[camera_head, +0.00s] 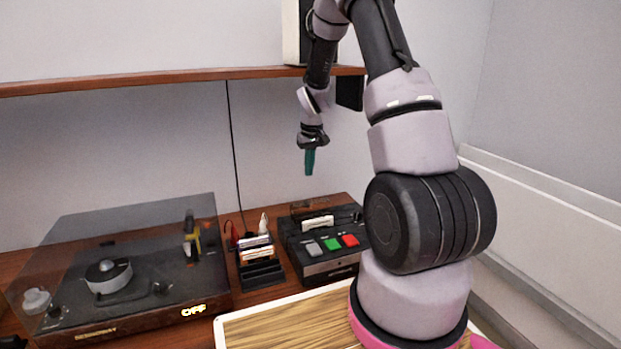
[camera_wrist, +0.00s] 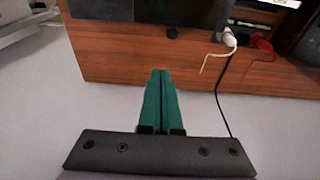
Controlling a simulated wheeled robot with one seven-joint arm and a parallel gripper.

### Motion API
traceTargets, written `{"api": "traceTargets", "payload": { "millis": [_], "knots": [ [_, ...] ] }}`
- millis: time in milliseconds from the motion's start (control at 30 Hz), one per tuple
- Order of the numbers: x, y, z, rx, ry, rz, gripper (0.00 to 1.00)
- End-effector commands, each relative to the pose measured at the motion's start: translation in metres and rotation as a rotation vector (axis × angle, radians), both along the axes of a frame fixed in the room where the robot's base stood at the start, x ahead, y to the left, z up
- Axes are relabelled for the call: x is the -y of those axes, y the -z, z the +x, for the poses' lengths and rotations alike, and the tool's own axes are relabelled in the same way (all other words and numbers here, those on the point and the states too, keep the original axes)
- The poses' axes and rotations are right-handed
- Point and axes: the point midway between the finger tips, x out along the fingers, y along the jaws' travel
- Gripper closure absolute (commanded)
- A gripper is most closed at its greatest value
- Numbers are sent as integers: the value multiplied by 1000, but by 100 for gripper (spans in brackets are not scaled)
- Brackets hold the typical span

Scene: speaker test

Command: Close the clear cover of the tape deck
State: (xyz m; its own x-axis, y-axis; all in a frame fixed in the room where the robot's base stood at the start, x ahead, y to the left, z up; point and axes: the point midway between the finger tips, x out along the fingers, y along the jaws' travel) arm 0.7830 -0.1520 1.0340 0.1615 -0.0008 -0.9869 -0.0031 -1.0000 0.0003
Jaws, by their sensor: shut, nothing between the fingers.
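The tape deck (camera_head: 318,268) is a black box at the right of the desk, with grey, green and red buttons on its front part. A pale cassette (camera_head: 318,222) shows in its top. A small see-through brownish panel, apparently the clear cover (camera_head: 308,208), seems to stand raised behind the cassette; its exact angle is hard to tell. My gripper (camera_head: 309,170) has teal fingers and hangs above the back of the deck, pointing down, clear of it. In the wrist view my gripper (camera_wrist: 161,75) is shut and empty.
A record player (camera_head: 120,275) under a tinted lid stands at left. A cassette rack (camera_head: 260,272) is between it and the deck. A shelf (camera_head: 150,80) runs above. White and red plugs (camera_wrist: 229,38) and a black cable (camera_wrist: 222,100) are near the desk's back edge.

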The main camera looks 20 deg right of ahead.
Motion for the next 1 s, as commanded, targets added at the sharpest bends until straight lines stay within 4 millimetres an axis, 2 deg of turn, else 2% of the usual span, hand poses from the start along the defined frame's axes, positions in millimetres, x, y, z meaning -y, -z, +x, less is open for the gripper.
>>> {"api": "traceTargets", "payload": {
  "millis": [400, 667, 1000],
  "knots": [
    [0, 87, 12, -5, 1, 1, 100],
    [0, 79, -20, 0, 1, 0, 100],
    [0, 78, -26, 1, 0, 0, 100]
  ]
}}
